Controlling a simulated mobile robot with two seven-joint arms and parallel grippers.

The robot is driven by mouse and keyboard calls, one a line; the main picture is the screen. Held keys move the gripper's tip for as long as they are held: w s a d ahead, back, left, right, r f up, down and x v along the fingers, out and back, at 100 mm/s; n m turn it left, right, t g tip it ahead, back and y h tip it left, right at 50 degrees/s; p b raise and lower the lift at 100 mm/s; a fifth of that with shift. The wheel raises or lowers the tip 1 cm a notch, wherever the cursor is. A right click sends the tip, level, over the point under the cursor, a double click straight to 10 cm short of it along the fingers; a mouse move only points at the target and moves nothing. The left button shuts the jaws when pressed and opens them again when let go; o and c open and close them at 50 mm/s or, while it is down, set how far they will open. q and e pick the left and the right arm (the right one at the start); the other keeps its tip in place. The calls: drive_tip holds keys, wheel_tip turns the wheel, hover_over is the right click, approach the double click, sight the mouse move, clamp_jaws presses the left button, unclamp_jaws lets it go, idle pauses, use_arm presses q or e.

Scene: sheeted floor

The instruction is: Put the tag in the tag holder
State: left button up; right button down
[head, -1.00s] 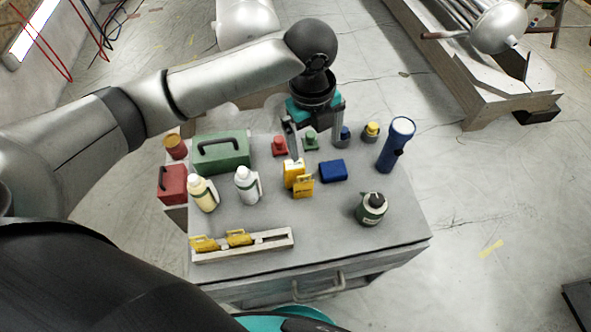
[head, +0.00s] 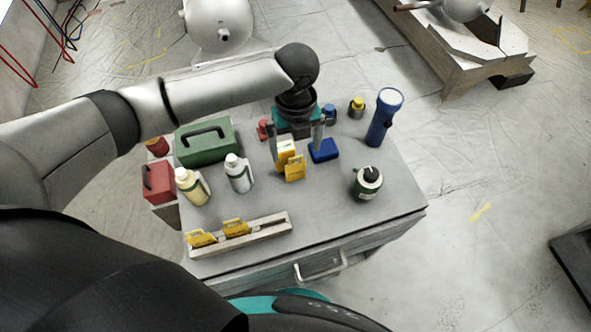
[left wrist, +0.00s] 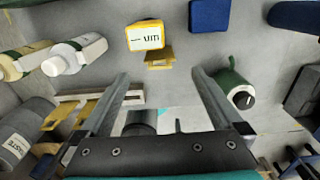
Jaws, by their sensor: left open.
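A yellow tag (head: 295,172) stands in front of a yellow box with a white label (head: 285,148). It also shows in the left wrist view (left wrist: 160,58), just beyond the fingertips and between their lines. The tag holder (head: 262,234) is a long pale rail near the table's front edge, with two yellow tags (head: 235,228) at its left and middle. The holder also shows in the left wrist view (left wrist: 130,98). My left gripper (head: 296,152) points down, open and empty, behind the tag at the yellow box. My right gripper is out of view.
A blue box (head: 323,151) sits right of the yellow box. A blue flashlight (head: 383,118), a green-and-white container (head: 367,184), two bottles (head: 239,174), a green toolbox (head: 207,142) and a red box (head: 158,182) stand around. The table between tag and holder is clear.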

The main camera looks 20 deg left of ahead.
sight(295, 158)
use_arm(q)
wheel_tip(295, 158, down, 5)
drive_tip(key=shift+a+r+b, duration=0.1)
drive_tip(key=shift+r+b, duration=0.05)
drive_tip(key=shift+b, duration=0.45)
clamp_jaws()
idle(0.4)
